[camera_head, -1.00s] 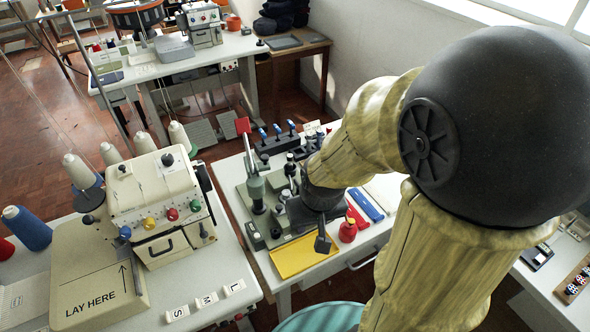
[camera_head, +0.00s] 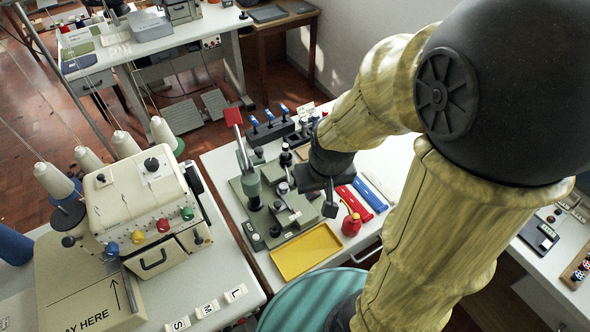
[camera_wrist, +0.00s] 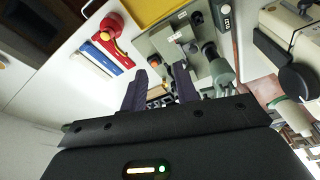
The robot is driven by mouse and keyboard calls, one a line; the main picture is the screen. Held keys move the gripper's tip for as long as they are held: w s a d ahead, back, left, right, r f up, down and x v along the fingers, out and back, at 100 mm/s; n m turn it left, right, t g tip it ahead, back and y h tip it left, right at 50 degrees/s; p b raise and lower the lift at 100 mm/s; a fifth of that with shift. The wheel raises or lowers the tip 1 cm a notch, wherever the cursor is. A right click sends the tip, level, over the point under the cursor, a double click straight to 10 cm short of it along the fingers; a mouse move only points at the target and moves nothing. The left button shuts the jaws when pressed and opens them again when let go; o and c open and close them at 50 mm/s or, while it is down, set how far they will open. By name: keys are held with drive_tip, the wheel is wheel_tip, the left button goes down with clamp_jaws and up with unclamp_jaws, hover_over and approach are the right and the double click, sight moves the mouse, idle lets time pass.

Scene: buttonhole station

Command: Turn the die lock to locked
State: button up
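The grey-green press machine (camera_head: 258,222) stands on the middle white table, with a red square flag on its lever and several black knobs on its base. The die lock is too small to pick out surely among these parts. The machine also shows in the wrist view (camera_wrist: 222,68), upper middle to right. My gripper (camera_head: 331,205) is in front of my dark wrist, to the right of the press and above the table. In the wrist view its two dark fingers (camera_wrist: 160,88) stand apart with nothing between them, pointing toward the press area.
A yellow tray (camera_head: 306,252) lies in front of the press. A cream sewing machine (camera_head: 147,212) fills the left table.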

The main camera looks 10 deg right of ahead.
drive_tip(key=w+f+n+g+p, duration=0.1)
drive_tip(key=w+n+g+p, duration=0.1)
drive_tip(key=w, duration=1.8)
drive_tip(key=shift+w+a+f+n+g, duration=0.25)
drive_tip(key=shift+w+f+n+g, duration=0.1)
drive_tip(key=shift+n, duration=0.45)
wheel_tip(320, 180, down, 18)
drive_tip(key=shift+w+r+p, duration=0.1)
drive_tip(key=shift+r+p, duration=0.1)
drive_tip(key=shift+p, duration=1.05)
drive_tip(key=shift+a, duration=0.1)
drive_tip(key=shift+r, duration=0.1)
drive_tip(key=shift+c, duration=1.3)
clamp_jaws()
